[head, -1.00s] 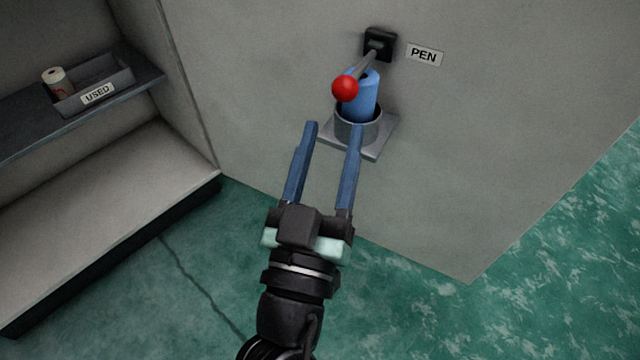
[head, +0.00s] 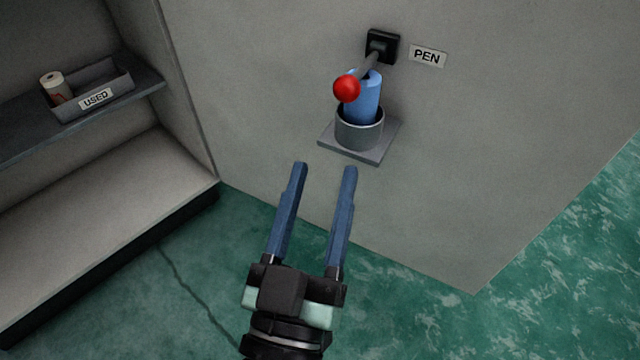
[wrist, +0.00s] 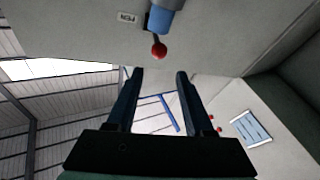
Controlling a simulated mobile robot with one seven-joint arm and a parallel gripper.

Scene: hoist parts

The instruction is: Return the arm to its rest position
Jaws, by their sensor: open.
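My gripper (head: 324,168) is open and empty, its two blue fingers apart. In the head view it is below the wall holder and clear of it. In the wrist view the open fingers (wrist: 160,75) show with nothing between them close by. A blue cylinder (head: 362,100) stands in a grey round cup (head: 358,132) on a wall plate. A lever with a red ball (head: 347,88) comes out of a black wall box (head: 382,46) and passes in front of the cylinder's top.
A label reading PEN (head: 427,56) is on the wall beside the black box. At left, a shelf (head: 30,130) bears a grey tray marked USED (head: 96,98) with a pale cylinder (head: 55,86) in it. Green floor (head: 400,320) lies open below the wall.

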